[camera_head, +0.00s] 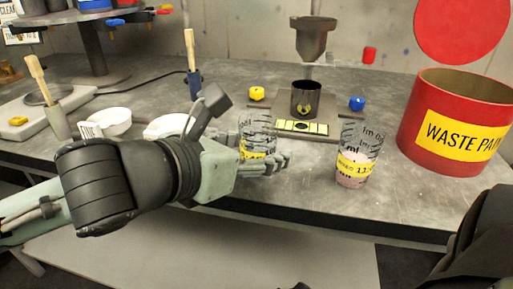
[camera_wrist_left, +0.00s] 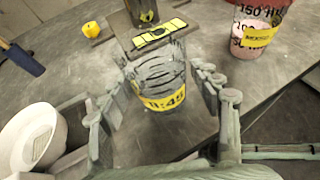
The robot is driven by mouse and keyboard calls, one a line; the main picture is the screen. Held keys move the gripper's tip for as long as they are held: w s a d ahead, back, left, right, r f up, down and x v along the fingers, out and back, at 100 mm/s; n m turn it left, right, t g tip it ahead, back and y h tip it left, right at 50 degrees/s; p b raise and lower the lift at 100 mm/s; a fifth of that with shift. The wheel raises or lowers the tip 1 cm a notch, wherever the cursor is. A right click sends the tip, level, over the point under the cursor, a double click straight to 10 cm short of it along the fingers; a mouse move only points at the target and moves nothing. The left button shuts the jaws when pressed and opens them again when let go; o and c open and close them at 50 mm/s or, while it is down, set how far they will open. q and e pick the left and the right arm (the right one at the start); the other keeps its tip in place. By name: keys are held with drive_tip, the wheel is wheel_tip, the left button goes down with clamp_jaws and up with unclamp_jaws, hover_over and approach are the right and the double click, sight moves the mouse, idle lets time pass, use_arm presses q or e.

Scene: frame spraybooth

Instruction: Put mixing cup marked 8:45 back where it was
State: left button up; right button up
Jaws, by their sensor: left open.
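The mixing cup marked 8:45 (camera_wrist_left: 163,98) is a clear cup with dark printed marks and a yellow label. It stands upright on the grey bench, between the spread fingers of my left gripper (camera_wrist_left: 160,105). In the head view the cup (camera_head: 257,130) is partly hidden by my left gripper (camera_head: 265,165), which is open near the bench's front edge. I cannot tell whether a finger touches the cup. A second mixing cup (camera_head: 357,155) with a yellow label and pinkish contents stands to the right. My right gripper is not in view.
A red waste paint bin (camera_head: 425,137) stands at the right. A dark viscosity cup (camera_head: 305,99) sits behind, with a yellow-and-black card (camera_head: 301,127) in front. White bowls (camera_head: 110,121) stand left.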

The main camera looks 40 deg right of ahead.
use_arm(q)
drive_tip(key=v, duration=1.2)
